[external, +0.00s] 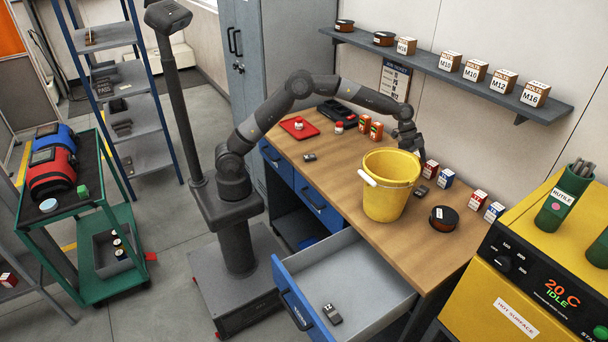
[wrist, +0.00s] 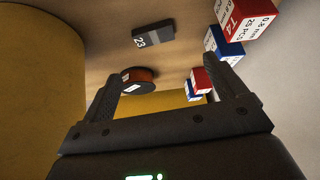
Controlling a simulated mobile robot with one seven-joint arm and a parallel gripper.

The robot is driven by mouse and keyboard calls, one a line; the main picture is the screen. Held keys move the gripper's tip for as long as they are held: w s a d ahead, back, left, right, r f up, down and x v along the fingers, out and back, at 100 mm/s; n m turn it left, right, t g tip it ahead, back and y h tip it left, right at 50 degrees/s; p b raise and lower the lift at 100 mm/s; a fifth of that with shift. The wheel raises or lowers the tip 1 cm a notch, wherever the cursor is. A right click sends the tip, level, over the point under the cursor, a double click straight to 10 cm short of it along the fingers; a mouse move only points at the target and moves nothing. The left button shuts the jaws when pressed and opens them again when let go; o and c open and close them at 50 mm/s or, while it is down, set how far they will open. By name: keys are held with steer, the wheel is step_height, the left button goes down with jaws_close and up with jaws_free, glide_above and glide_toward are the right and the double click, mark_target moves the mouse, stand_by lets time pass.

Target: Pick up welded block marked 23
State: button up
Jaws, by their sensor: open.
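The welded block marked 23 (wrist: 153,38) is a small dark grey block with a white label. In the wrist view it lies on the wooden tabletop, beyond my fingertips and apart from them. In the external view a dark block (external: 421,191), its label unreadable, lies at the same spot, just right of the yellow bucket (external: 388,197). My gripper (external: 416,152) is above the back of the table, behind the bucket's right side. In the wrist view my gripper (wrist: 165,72) has its fingers wide apart, with nothing held between them.
The bucket also fills the wrist view's left (wrist: 35,80). Small red and blue boxes (external: 446,178) line the wall side. A dark round spool (external: 443,218) lies nearer the front. Another block (external: 309,157) lies left on the table; one (external: 332,314) is in the open drawer (external: 365,270).

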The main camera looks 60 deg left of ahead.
glide_toward(422, 190)
steer(key=x, duration=0.3)
steer(key=shift+w, duration=0.3)
steer(key=x, duration=0.4)
steer(key=shift+s+f, duration=0.1)
steer(key=shift+s, duration=0.3)
steer(key=shift+w+d+f, duration=0.1)
steer(key=shift+d+f, duration=0.1)
steer(key=shift+f, duration=0.15)
steer(key=shift+c, duration=0.2)
steer(key=c, duration=1.2)
